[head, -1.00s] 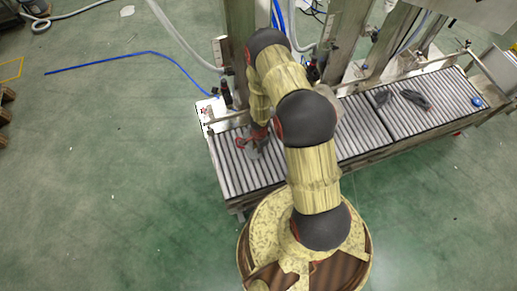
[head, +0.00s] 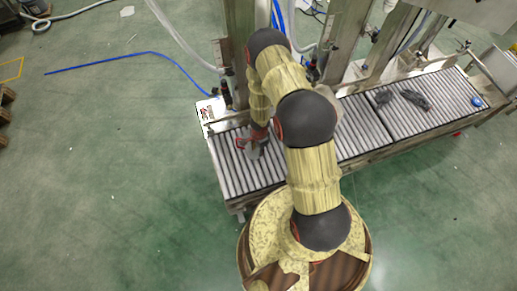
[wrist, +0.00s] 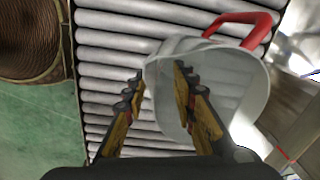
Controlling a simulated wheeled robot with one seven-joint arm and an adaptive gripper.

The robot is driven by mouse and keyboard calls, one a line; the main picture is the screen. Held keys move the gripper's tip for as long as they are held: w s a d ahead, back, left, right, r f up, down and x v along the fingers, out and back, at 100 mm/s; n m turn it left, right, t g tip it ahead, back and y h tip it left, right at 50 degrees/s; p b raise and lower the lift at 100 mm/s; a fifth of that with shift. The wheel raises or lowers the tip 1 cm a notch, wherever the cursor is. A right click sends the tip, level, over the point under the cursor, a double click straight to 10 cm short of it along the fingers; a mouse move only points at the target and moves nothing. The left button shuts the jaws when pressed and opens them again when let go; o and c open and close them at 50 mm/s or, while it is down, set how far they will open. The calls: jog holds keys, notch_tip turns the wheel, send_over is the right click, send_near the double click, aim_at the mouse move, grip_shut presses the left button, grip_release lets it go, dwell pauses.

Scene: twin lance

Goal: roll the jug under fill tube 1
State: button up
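The jug (wrist: 235,75) is a pale translucent vessel with a red handle (wrist: 240,28), standing on the roller conveyor in the wrist view. In the head view the jug (head: 254,151) shows small on the left part of the conveyor, partly hidden by my arm. My gripper (wrist: 158,88) is open, with a clear gap between its fingers. The left finger is beside the jug's left wall; the right finger overlaps the jug in the picture. I cannot tell whether either finger touches it. Dark fill fittings (head: 227,94) stand at the conveyor's back edge; which one is tube 1 is unclear.
The roller conveyor (head: 350,125) runs left to right, with metal posts (head: 240,50) behind it. Dark items (head: 415,98) and a blue cap (head: 476,102) lie on its right part.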

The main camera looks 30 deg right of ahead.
jog(key=shift+r, duration=0.1)
notch_tip(320, 180, up, 9)
jog(key=shift+s+f, duration=0.1)
jog(key=shift+s, duration=0.05)
jog(key=shift+r, duration=0.7)
jog(key=shift+s+r, duration=0.1)
jog(key=shift+r, duration=0.6)
jog(key=shift+r, duration=0.1)
